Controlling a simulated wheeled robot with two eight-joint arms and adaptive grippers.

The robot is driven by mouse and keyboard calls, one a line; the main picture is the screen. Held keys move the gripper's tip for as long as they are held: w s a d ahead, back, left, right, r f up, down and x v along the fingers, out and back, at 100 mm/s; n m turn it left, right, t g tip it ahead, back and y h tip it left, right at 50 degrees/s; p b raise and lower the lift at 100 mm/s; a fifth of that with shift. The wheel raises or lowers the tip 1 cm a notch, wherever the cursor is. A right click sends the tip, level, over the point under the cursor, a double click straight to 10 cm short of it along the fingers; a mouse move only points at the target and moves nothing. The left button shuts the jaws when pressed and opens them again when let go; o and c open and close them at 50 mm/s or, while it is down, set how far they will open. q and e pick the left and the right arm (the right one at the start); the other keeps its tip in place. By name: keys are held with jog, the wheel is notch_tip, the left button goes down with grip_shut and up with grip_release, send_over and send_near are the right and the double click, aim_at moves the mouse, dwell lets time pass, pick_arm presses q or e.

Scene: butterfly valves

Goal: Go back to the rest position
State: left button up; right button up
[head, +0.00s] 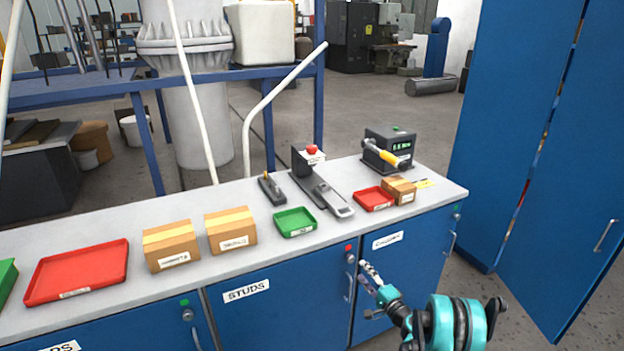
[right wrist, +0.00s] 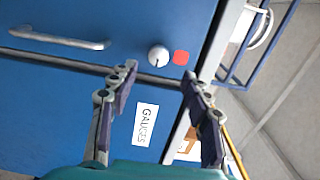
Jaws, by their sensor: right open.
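My right gripper (head: 370,272) is in front of the blue cabinet doors (head: 275,310), below the front edge of the grey worktop, and its arm comes in from the lower right. In the right wrist view its two fingers (right wrist: 160,73) stand apart with nothing between them. Beyond the fingertips are a round silver lock (right wrist: 158,55), a red square mark (right wrist: 181,58) and a door handle (right wrist: 60,38). The fingers look apart from these, though the exact gap is hard to tell. My left gripper is out of view.
The worktop (head: 335,235) holds a green tray (head: 295,222), red trays (head: 78,272), cardboard boxes (head: 171,245), a press-like device (head: 320,180) and a meter (head: 390,150). A tall blue cabinet (head: 570,170) stands at right. Grey floor shows between it and the worktop.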

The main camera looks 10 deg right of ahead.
jog(key=s+a+r+n+g, duration=0.35)
jog(key=s+a+r, duration=0.25)
jog(key=r, duration=0.2)
jog(key=s+a+r+n+g, duration=0.35)
jog(key=s+a+r, duration=0.2)
jog(key=r, duration=0.35)
jog(key=s+d+n+g+h, duration=0.1)
jog(key=s+n+h, duration=0.2)
jog(key=s, duration=1.2)
jog(key=s+d+f+n+g+h, duration=0.1)
jog(key=s+n+h, duration=0.2)
jog(key=s, duration=1.1)
jog(key=shift+s+d+f+n+g, duration=0.15)
jog(key=shift+s+d+n+g, duration=0.15)
jog(key=shift+s+n+g, duration=0.15)
